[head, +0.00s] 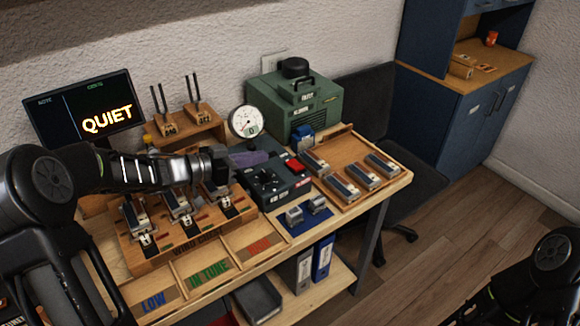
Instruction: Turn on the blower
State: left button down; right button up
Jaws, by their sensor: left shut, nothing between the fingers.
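The blower looks to be the green boxed machine (318,112) with a black handle and a round black cap, at the back right of the workbench. In front of it is a dark control box (284,196) with a black knob (266,178) and a red switch (294,165).
A monitor (84,107) reads "QUIET". A round gauge (246,122) stands left of the blower. A wooden tray (343,150) holds several metal-and-wood parts. Bins (208,271) marked LOW and IN TUNE line the front. A dark chair (405,150) stands behind the bench's right end.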

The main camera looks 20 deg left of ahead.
pick_arm(q)
jog(key=shift+s+r, duration=0.1)
jog(key=p, duration=0.1)
send_over(291, 174)
jog(key=shift+w+f, duration=0.25)
jog(key=shift+f, duration=0.95)
jog(key=f, duration=0.2)
jog(key=shift+s+f, duration=0.2)
jog(key=shift+f, duration=0.15)
jog(key=shift+s+f+p, duration=0.1)
jog(key=shift+f+p, duration=0.2)
jog(key=shift+f, duration=0.35)
